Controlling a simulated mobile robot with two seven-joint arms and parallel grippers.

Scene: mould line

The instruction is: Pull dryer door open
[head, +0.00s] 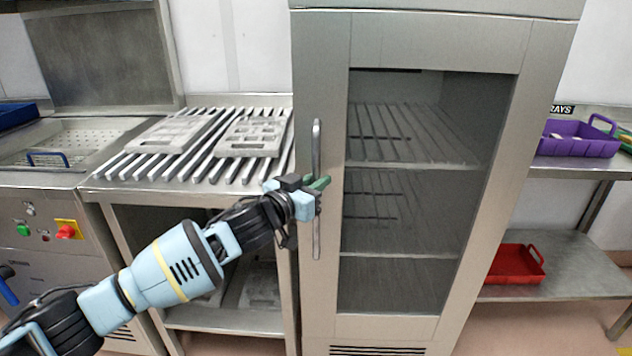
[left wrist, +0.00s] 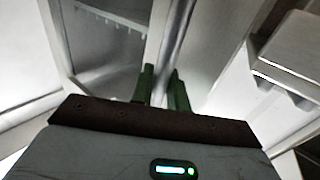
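The dryer (head: 422,30) is a tall grey metal cabinet. Its door (head: 420,326) has a large window and looks closed in the head view. The door handle (head: 316,140) is a vertical metal bar on the door's left side. My left gripper (head: 318,184) is at the middle of the handle, with its green fingers across the bar. In the left wrist view the two green fingers (left wrist: 164,88) stand close together, one on each side of the handle (left wrist: 178,40), and look shut on it. My right gripper is in neither view.
Left of the dryer, a slatted metal bench (head: 110,183) holds two grey moulded trays (head: 252,137). Through the window, the wire shelves (head: 410,165) look empty. On the right, shelving carries a purple tray (head: 580,139) and a red tray (head: 515,265). The floor before the dryer is barely visible.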

